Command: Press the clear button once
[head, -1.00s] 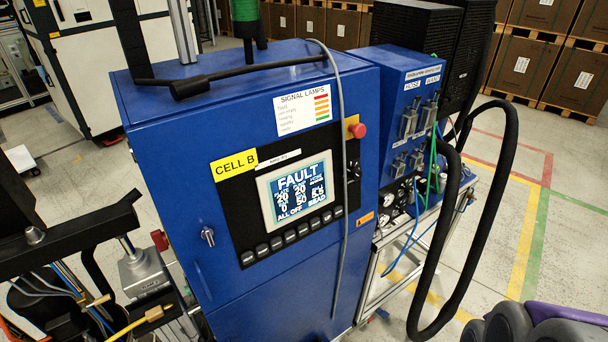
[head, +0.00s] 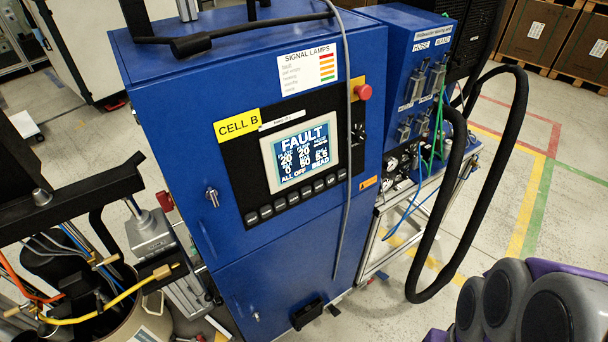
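A blue control cabinet (head: 265,255) labelled CELL B stands in the middle of the head view. Its black panel (head: 240,171) carries a small screen (head: 300,152) reading FAULT, with rows of numbers and ALL OFF and BEAD below. A row of several small grey buttons (head: 292,198) runs along the panel's lower edge. Their labels are too small to tell which is the clear button. My gripper is not in view. Purple and grey rounded parts at the lower right seem to be mine.
A red mushroom button (head: 363,92) sticks out at the panel's upper right. A grey cable (head: 346,150) hangs down the cabinet front, right of the screen. A thick black hose (head: 497,190) loops at the right. Drum pump equipment (head: 110,275) stands at the left.

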